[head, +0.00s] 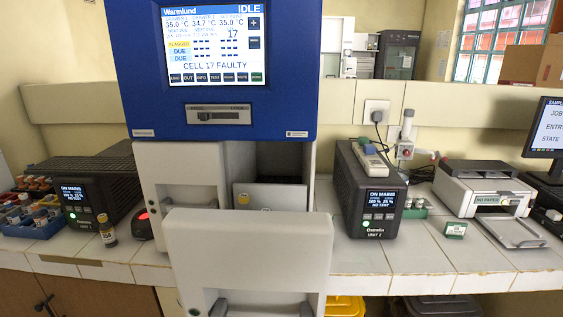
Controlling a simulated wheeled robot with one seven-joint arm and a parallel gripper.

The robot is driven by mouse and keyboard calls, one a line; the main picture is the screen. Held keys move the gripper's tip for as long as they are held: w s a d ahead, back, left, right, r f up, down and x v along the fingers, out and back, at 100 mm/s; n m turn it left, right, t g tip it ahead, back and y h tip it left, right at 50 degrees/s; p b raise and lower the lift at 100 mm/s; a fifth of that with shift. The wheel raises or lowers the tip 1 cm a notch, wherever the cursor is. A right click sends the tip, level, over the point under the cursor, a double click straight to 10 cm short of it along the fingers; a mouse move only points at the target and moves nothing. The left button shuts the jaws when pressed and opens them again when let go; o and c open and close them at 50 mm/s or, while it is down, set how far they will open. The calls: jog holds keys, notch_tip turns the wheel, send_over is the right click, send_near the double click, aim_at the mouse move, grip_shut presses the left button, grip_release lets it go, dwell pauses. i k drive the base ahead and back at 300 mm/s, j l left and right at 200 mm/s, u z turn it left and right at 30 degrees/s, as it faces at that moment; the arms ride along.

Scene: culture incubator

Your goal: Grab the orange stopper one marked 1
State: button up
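Several small bottles stand at the far left of the counter in the head view. Some in the back group (35,184) have orange or reddish caps. Others stand in a blue rack (42,228), with mixed caps. One amber bottle (109,234) with a pale label stands alone in front of the left black unit. I cannot read a number 1 on any bottle, so I cannot tell which is the marked one. My gripper is not in view.
A blue and white incubator (228,70) fills the middle, its screen reading "CELL 17 FAULTY". Its right drawer front (247,245) stands pulled out toward me. Black units stand left (75,200) and right (370,190). A printer (484,188) and monitor (545,130) are at right.

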aim_at(20, 178)
jog(key=j+u, duration=0.15)
jog(key=u, duration=0.3)
jog(key=i+j+u, duration=0.15)
jog(key=u, duration=0.25)
jog(key=i+j+u, duration=0.1)
jog(key=u, duration=0.35)
jog(key=i+j+u, duration=0.1)
jog(key=u, duration=0.35)
jog(key=i+u, duration=0.4)
jog(key=i, duration=3)
jog(key=i+z, duration=0.25)
jog(key=i+j+z, duration=0.3)
jog(key=i+z, duration=0.2)
jog(key=z, duration=0.3)
jog(key=i+j+z, duration=0.15)
jog(key=z, duration=0.35)
jog(key=i+j+z, duration=0.15)
jog(key=z, duration=0.3)
jog(key=j, duration=0.1)
